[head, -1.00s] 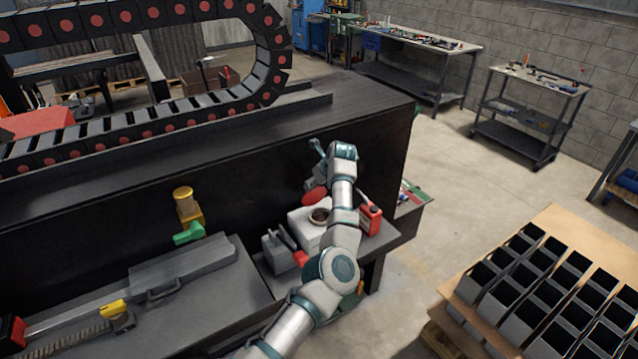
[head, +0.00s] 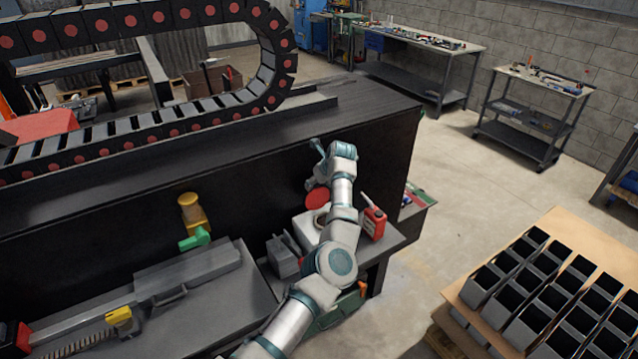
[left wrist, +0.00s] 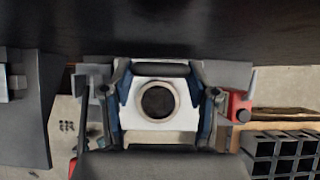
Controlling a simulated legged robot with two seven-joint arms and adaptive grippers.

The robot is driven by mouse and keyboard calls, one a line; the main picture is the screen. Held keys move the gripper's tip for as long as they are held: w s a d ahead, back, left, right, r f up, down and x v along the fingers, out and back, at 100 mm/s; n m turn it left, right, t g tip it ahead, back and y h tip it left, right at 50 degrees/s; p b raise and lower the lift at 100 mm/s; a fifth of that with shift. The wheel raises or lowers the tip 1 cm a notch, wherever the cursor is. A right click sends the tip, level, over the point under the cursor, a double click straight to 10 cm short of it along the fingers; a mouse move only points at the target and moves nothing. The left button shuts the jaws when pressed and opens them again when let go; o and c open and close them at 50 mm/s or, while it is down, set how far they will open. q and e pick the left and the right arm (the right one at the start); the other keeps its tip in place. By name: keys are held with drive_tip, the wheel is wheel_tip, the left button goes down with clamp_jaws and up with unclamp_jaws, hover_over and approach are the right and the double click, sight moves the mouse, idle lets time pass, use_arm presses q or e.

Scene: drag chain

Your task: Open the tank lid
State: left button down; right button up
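The white tank (head: 308,229) stands on a low shelf beside the black machine, with its round dark opening partly behind my arm. The red round lid (head: 317,198) is raised at the back of the opening. In the left wrist view the tank (left wrist: 133,117) shows from above with its opening (left wrist: 158,101) uncovered; I cannot make out the lid there. My left gripper (head: 312,183) is above and behind the tank, by the raised lid. In the left wrist view its fingers (left wrist: 163,105) are spread apart with nothing between them. My right gripper is not in view.
A red canister (head: 374,223) stands just right of the tank, and a grey container (head: 284,256) is left of it. The black machine wall (head: 250,185) rises close behind. A pallet with grey bins (head: 545,285) is at the right; the floor between is clear.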

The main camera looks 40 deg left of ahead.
use_arm(q)
drive_tip(key=c, duration=0.6)
unclamp_jaws()
drive_tip(key=shift+a+r, duration=0.2)
drive_tip(key=shift+r, duration=0.15)
drive_tip(key=shift+o, duration=0.2)
drive_tip(key=shift+f, duration=0.1)
drive_tip(key=shift+d, duration=0.1)
drive_tip(key=v, duration=1.1)
drive_tip(key=shift+d+r, duration=0.25)
drive_tip(key=shift+d, duration=0.05)
drive_tip(key=shift+s+a, duration=0.15)
drive_tip(key=shift+f, duration=0.1)
